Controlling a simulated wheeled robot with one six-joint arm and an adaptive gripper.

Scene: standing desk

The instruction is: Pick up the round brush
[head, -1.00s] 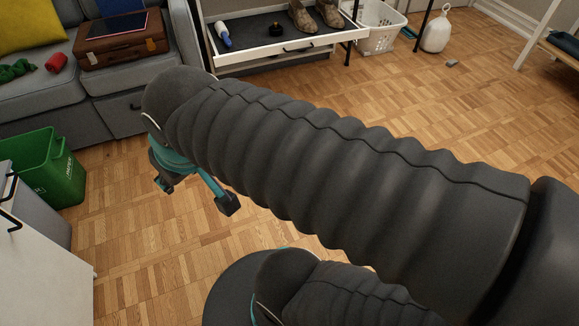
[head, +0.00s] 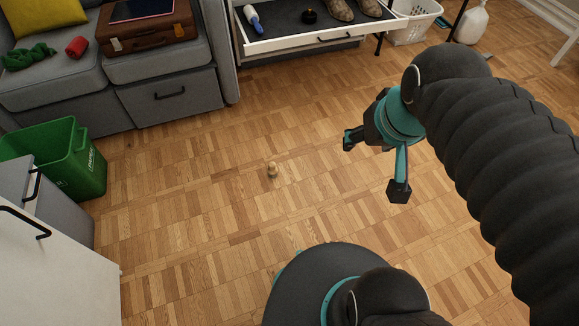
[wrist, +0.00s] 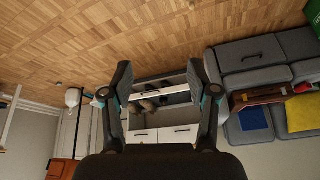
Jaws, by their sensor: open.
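In the wrist view my gripper (wrist: 158,76) is also open and empty, facing the shelf unit. I cannot make out the brush in the wrist view.
A white shelf unit (head: 290,42) at the back holds shoes, a blue-and-white item and a small black round object. A grey sofa (head: 168,90) and green bin (head: 75,165) stand left, a white cabinet (head: 60,260) at front left. The floor between is clear.

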